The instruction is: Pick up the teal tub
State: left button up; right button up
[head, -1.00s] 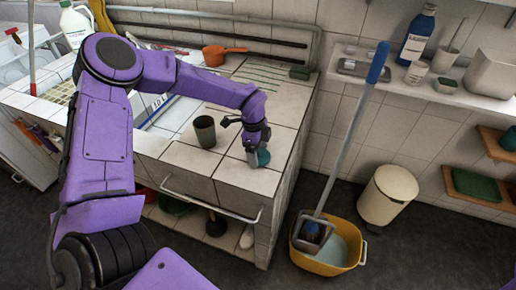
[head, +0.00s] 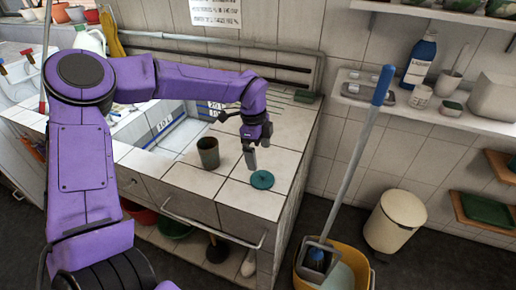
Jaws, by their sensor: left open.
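The teal tub (head: 262,180) sits on the white tiled counter (head: 230,190) near its front right corner. It looks low and round, with a small bump on top. My left gripper (head: 250,160) is open, pointing down just above and to the left of the tub. Its fingers hold nothing, and the tub is in full view below them. How large the gap between fingertip and tub is, I cannot tell exactly. My right gripper is not in view.
A dark grey-brown cup (head: 208,153) stands on the counter left of the gripper. The sink basin (head: 165,125) lies behind my arm. A mop (head: 352,165) leans in a yellow bucket (head: 345,262) right of the counter, near a cream bin (head: 394,221).

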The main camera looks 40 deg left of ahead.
aim_at(207, 147)
jog(key=u, duration=1.55)
